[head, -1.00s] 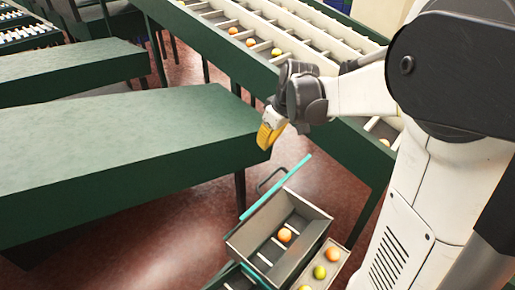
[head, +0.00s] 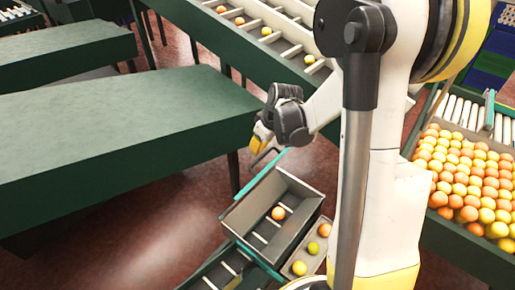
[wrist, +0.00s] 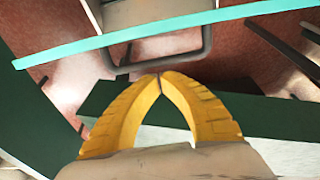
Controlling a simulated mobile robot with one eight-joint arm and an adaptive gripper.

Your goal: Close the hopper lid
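The hopper (head: 238,222) is a grey open-topped box at lower centre in the head view, with an orange inside. Its lid (head: 262,171) stands open, seen nearly edge-on as a teal strip. A dark loop handle (head: 264,157) sticks out from the lid on the gripper's side. In the wrist view the lid's teal edge (wrist: 130,35) crosses the top, with the handle (wrist: 207,50) just below it. My gripper (head: 256,147) is just above the handle in the head view. In the wrist view its yellow fingertips (wrist: 160,76) meet with nothing between them, close to the handle's bar; contact is unclear.
A long green table (head: 110,140) fills the left. A sorting conveyor (head: 222,42) with several fruits runs behind my arm. A bin of many oranges (head: 470,185) stands at right. Red floor (head: 160,235) is clear left of the hopper.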

